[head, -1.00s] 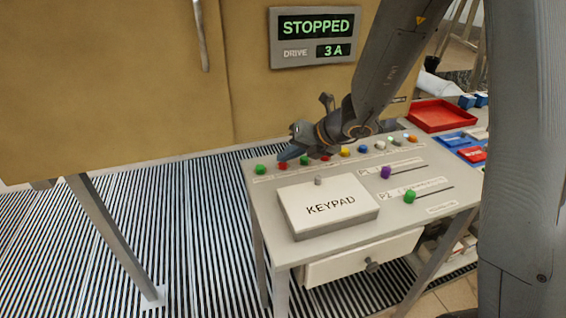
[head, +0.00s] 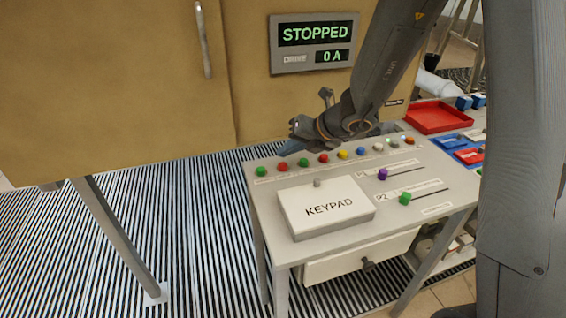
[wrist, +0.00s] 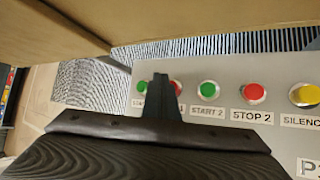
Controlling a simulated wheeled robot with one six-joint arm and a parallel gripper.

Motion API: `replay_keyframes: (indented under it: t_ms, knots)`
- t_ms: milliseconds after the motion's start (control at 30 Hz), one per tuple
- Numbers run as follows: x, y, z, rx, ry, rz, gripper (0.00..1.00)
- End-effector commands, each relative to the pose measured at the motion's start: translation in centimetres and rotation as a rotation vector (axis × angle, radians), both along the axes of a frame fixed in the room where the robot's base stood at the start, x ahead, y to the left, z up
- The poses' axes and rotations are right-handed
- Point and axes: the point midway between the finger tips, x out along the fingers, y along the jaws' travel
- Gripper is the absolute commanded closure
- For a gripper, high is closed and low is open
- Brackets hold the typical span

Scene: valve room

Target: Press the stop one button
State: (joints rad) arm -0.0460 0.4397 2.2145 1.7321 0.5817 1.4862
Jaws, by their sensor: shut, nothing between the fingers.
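The stop one button is the red button (head: 283,166) second from the left in the row on the grey desk. In the wrist view that red button (wrist: 177,87) is partly hidden behind my fingers, and its label is mostly covered. My gripper (head: 284,150) is shut and empty, its tip above and just behind the red button, with a gap between them. In the wrist view my gripper (wrist: 160,77) covers the space between the start one button (wrist: 143,87) and the red button. The wall display (head: 314,46) reads STOPPED and 0 A.
The start 2 button (wrist: 207,89), stop 2 button (wrist: 254,92) and yellow silence button (wrist: 304,95) lie to the right. A tan cabinet (head: 110,90) stands behind.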

Motion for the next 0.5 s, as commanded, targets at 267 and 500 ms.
replay_keyframes:
  t_ms: [267,500]
  knots:
    - [-0.1,0.0,2.9,0.000,-0.001,-0.001,1.00]
    - [0.0,0.0,4.2,0.001,0.000,-0.001,1.00]
